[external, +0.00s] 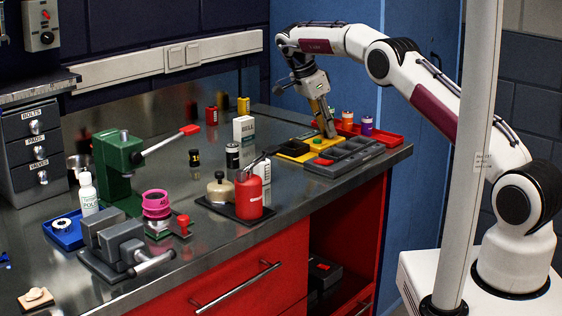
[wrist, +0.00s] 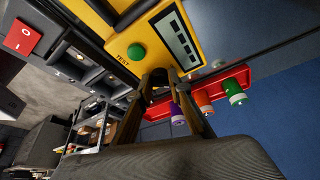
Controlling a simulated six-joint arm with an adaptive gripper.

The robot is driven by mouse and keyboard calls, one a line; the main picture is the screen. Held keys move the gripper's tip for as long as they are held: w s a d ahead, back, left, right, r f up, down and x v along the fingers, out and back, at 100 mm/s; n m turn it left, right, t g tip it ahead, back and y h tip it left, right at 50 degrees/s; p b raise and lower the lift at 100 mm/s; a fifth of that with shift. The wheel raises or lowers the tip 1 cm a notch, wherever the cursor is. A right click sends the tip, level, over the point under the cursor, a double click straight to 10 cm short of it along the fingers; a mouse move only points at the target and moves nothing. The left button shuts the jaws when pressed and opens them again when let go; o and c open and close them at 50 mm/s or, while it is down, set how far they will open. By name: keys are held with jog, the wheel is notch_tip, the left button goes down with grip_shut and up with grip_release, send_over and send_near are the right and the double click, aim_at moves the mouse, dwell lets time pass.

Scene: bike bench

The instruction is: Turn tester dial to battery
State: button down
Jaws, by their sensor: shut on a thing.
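The yellow tester (external: 299,156) lies near the right end of the bench. In the wrist view the yellow tester (wrist: 112,57) shows a green button (wrist: 137,53), the word TEST and a light display panel (wrist: 178,42) with dark bars. My gripper (external: 328,134) reaches down onto the tester from above. In the wrist view my gripper (wrist: 160,78) has its fingertips close together at the tester's edge, below the display, shut on a dark thing that appears to be the dial. The fingers mostly hide the dial, so its pointer and setting cannot be read.
A red tray (external: 389,139) with several batteries (external: 367,125) stands just behind the tester. A grey compartment tray (external: 345,158) lies in front of it. A white box (external: 244,132), a red can (external: 249,195) and a green press (external: 117,165) stand further left.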

jog(key=shift+m+g, duration=0.3)
jog(key=shift+m, duration=0.6)
dwell(0.4)
jog(key=c, duration=1.9)
grip_release()
jog(key=shift+s+d+n+t, duration=0.1)
jog(key=shift+n+t, duration=0.7)
jog(key=shift+n, duration=1.4)
